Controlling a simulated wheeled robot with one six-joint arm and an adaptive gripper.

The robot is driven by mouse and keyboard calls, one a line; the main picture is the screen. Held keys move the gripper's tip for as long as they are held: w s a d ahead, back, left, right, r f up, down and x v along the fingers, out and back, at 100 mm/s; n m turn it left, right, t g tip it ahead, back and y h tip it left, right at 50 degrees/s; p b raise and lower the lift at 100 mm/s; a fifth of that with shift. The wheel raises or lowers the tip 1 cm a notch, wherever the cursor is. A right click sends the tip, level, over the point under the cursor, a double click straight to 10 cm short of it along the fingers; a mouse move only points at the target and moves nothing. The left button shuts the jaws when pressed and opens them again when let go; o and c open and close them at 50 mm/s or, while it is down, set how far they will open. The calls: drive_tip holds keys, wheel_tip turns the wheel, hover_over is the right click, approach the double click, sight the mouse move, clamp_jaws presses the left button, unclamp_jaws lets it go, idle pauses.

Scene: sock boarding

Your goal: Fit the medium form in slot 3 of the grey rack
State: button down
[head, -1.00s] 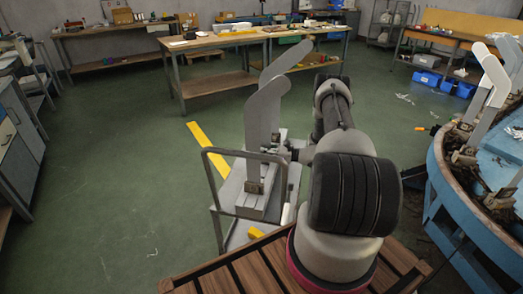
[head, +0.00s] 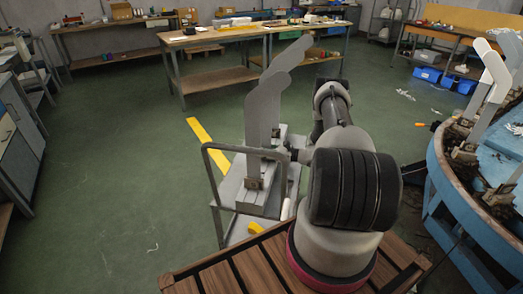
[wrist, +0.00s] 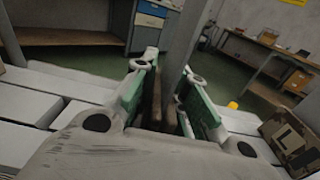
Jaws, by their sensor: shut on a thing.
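The grey rack (head: 250,207) stands on a metal trolley in the head view. Two tall grey forms with bent tops rise over it, a near one (head: 262,112) and one just behind (head: 297,52); they overlap.
The trolley's handle (head: 208,165) rises at the near left. A blue round table (head: 437,180) with white forms (head: 494,65) upright stands at the right. A brown box-like piece (wrist: 290,138) is close on the right in the wrist view. Open green floor lies left.

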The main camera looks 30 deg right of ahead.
drive_tip(key=shift+f, duration=0.1)
drive_tip(key=c, duration=1.3)
unclamp_jaws()
drive_tip(key=shift+c, duration=0.2)
drive_tip(key=shift+f, duration=0.1)
drive_tip(key=v, duration=1.2)
